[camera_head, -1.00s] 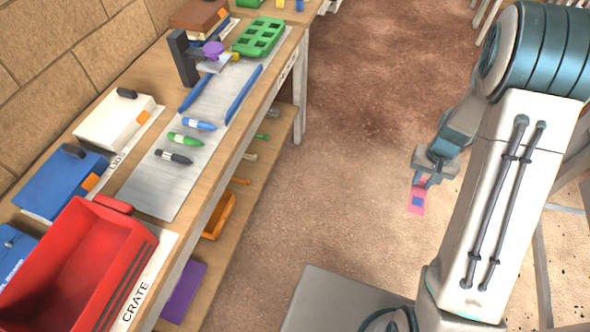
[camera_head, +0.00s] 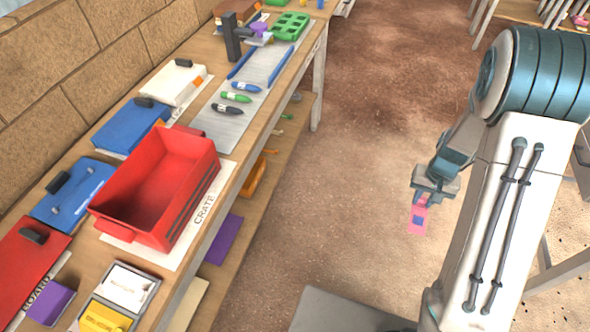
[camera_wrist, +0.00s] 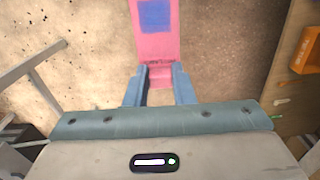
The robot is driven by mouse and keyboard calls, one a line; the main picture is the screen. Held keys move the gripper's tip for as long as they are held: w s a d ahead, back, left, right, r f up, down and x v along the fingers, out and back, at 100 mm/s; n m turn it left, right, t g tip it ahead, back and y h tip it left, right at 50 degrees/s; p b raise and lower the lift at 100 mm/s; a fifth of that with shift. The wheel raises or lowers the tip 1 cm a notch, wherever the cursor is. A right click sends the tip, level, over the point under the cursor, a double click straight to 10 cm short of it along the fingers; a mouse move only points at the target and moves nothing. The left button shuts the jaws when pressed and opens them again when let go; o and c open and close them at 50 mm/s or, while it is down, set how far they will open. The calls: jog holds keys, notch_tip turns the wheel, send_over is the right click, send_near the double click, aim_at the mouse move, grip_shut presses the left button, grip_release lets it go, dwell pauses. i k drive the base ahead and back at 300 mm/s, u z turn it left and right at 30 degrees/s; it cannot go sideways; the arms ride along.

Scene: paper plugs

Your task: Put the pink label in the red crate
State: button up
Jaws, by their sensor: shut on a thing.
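The pink label (camera_head: 418,217) has a blue square on it and hangs from my gripper (camera_head: 431,188) over open floor. In the wrist view the label (camera_wrist: 154,42) sticks out between the two blue fingers of my gripper (camera_wrist: 160,84), which are shut on its near end. The red crate (camera_head: 203,190) stands on the workbench at the left, well apart from my gripper. It is open at the top, and the inside that shows looks empty.
The crate sits on a white sheet marked CRATE (camera_head: 207,208). Blue boxes (camera_head: 130,128) stand behind it, and a tray with a yellow item (camera_head: 103,318) is in front. A lower shelf holds an orange bin (camera_head: 254,178). Bare floor lies between bench and arm.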

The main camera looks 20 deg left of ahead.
aim_at(167, 195)
jog(key=u, duration=1)
